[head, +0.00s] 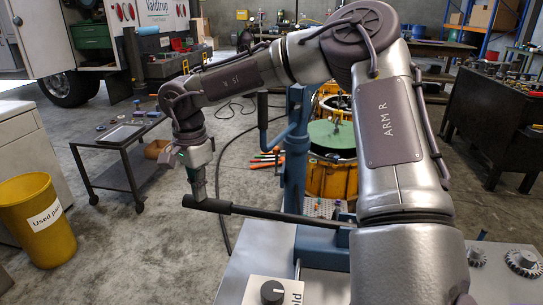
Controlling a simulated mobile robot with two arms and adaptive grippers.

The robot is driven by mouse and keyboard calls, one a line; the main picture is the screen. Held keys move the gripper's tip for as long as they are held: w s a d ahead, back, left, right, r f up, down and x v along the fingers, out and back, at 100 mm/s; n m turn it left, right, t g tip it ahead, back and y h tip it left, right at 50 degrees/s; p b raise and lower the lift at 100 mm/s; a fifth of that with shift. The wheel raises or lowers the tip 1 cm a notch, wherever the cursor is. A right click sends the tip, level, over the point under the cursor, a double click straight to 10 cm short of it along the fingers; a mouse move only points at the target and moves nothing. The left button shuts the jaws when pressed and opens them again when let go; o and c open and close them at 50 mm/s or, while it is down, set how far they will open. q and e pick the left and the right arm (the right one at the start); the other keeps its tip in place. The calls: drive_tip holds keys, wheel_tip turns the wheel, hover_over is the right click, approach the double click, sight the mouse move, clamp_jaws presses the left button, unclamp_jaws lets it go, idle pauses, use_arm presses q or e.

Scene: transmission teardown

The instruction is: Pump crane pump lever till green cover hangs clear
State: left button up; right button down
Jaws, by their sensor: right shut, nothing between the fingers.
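The pump lever (268,213) is a dark bar running from the blue crane (297,140) out to the left, with its grip end low and nearly level. My right gripper (198,190) points down at the lever's grip end, shut and empty; I cannot tell whether it touches the lever. The green cover (328,134) is a round disc at the top of the yellow housing (330,182), behind the crane post. A gap between cover and housing is hard to make out, as the post and my right arm hide part of them. My left gripper is out of view.
A dark trolley (118,145) stands at the left, beside a yellow bin (37,220). A grey surface with a knob box (272,291) and gears (523,262) lies in front. A dark workbench (490,120) is at the right. Open floor lies left of the lever.

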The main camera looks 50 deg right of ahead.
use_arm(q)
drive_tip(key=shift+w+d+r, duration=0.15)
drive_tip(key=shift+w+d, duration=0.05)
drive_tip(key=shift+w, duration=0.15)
use_arm(e)
drive_tip(key=shift+s+d+f, duration=0.1)
drive_tip(key=shift+f, duration=0.25)
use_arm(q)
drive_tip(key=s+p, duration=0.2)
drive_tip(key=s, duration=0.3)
use_arm(e)
drive_tip(key=shift+d+r, duration=0.2)
drive_tip(key=shift+r, duration=1.05)
use_arm(q)
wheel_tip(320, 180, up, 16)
drive_tip(key=p, duration=1.6)
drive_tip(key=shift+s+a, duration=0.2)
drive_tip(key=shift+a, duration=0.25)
use_arm(e)
drive_tip(key=s+d+r, duration=0.1)
drive_tip(key=s+r, duration=0.2)
drive_tip(key=r, duration=0.8)
drive_tip(key=s+d+r, duration=0.1)
drive_tip(key=s+r, duration=0.1)
drive_tip(key=r, duration=1)
drive_tip(key=shift+s+d+r, duration=0.2)
drive_tip(key=shift+s+d, duration=0.2)
